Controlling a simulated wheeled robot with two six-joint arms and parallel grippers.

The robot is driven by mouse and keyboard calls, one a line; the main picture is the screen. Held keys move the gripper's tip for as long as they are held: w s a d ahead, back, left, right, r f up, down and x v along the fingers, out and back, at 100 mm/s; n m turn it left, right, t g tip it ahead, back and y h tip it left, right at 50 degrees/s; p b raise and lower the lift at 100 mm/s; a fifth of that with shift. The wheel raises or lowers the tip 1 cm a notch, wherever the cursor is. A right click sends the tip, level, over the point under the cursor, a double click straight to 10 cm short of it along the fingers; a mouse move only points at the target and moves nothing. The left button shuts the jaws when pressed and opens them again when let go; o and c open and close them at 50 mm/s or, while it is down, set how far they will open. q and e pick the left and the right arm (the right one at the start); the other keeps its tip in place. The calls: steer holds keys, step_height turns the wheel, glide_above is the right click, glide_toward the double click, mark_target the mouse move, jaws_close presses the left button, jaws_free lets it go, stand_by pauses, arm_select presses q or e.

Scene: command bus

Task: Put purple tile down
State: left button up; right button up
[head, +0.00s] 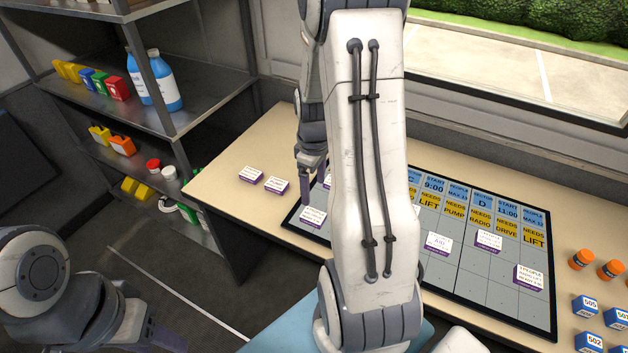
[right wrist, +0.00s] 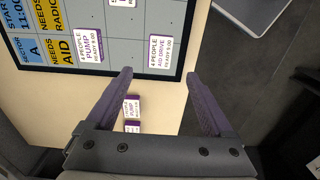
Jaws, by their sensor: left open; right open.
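Purple tiles with white printed tops lie on the dark-framed board. One tile (head: 312,216) is at the board's near left corner; in the right wrist view this corner tile (right wrist: 160,55) lies flat, ahead of my fingers. Another tile (right wrist: 89,46) reads "PUMP". Others (head: 438,243) (head: 529,275) lie further right on the board. Two tiles (head: 251,173) (head: 277,185) rest on the bare table left of the board. My right gripper (head: 311,180) is open and empty above the board's left end; its fingers (right wrist: 158,102) are apart.
The board (head: 467,284) has blue and yellow header cards and several empty cells. Orange-capped bottles (head: 582,259) and blue blocks (head: 585,306) stand right of it. Metal shelves (head: 190,118) stand at the left. My right arm hides the board's middle.

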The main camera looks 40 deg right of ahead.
steer(key=shift+r, duration=0.9)
steer(key=s+a+r+n, duration=0.1)
steer(key=a+r, duration=0.2)
steer(key=a, duration=0.7)
steer(key=s+a+r, duration=0.1)
steer(key=a+r, duration=0.2)
steer(key=a, duration=0.6)
steer(key=s+a+r+n+y, duration=0.1)
steer(key=s+a+r, duration=0.2)
steer(key=s+a, duration=0.8)
steer(key=s, duration=0.3)
steer(key=shift+s+a+r+n, duration=0.2)
steer(key=shift+a+n, duration=0.1)
steer(key=shift+a, duration=0.1)
